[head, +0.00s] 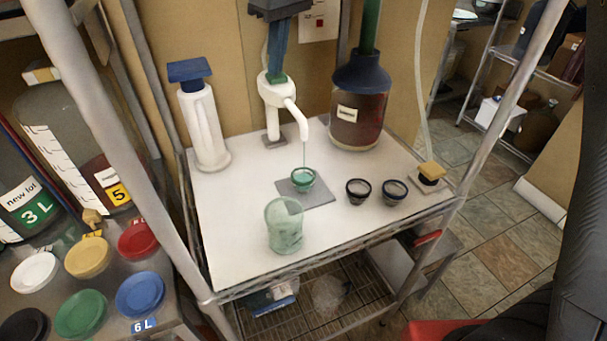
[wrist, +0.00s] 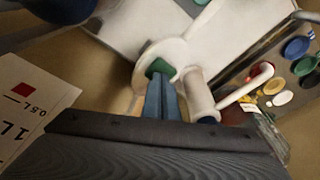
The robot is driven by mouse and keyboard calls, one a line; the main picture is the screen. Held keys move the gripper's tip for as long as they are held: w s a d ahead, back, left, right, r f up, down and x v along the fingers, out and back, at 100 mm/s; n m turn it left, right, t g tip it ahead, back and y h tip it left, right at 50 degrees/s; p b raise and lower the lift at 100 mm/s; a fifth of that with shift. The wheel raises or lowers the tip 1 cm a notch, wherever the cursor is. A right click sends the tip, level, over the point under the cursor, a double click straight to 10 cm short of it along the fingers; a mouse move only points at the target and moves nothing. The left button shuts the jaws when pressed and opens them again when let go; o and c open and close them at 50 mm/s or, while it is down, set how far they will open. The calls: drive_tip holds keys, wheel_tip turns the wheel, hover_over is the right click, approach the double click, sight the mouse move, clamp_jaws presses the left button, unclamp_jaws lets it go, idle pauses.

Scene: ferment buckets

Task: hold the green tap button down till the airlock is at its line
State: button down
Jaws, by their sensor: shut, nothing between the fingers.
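My gripper (head: 278,68) is shut, with nothing between its blue fingers. It points down at the white tap (head: 272,97) at the back of the shelf. In the wrist view my fingertips (wrist: 161,80) meet the green button (wrist: 158,66) on top of the tap, and they appear to touch it. A thin stream falls from the spout into a small green-tinted cup, seemingly the airlock (head: 303,181), which stands upright on a grey mat (head: 320,194). There is liquid in the airlock, but its line and exact level are too small to read.
A green-tinted beaker (head: 285,228) stands in front of the airlock. Two small dark-rimmed cups (head: 358,191) (head: 394,192) stand to the right. A white pump bottle (head: 203,125) is left of the tap, a dark jug (head: 358,108) right. Metal posts frame the shelf.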

wheel_tip(320, 180, up, 6)
drive_tip(key=p, duration=0.5)
drive_tip(key=shift+r, duration=0.1)
idle(0.4)
